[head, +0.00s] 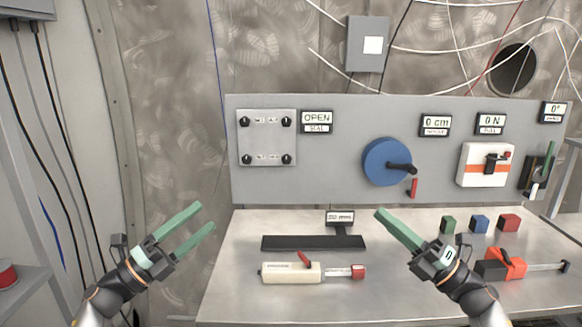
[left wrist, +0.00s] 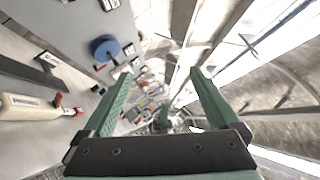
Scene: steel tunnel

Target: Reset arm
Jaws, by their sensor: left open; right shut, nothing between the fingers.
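My left gripper (head: 207,219) is at the left of the head view, in front of the table's left edge. Its two green fingers are apart with nothing between them. Its fingers also show in the left wrist view (left wrist: 160,95), spread with a clear gap. My right gripper (head: 381,213) is over the middle of the table. Its green fingers are together and hold nothing. Both grippers point up and inward, apart from the panel.
A steel table (head: 225,290) carries a cream tool (head: 291,272), a dark bar (head: 300,242), an orange tool (head: 512,264) and green, blue (head: 480,223) and red blocks. A grey panel (head: 340,150) behind has a blue wheel (head: 384,162). A shelf (head: 28,280) stands at far left.

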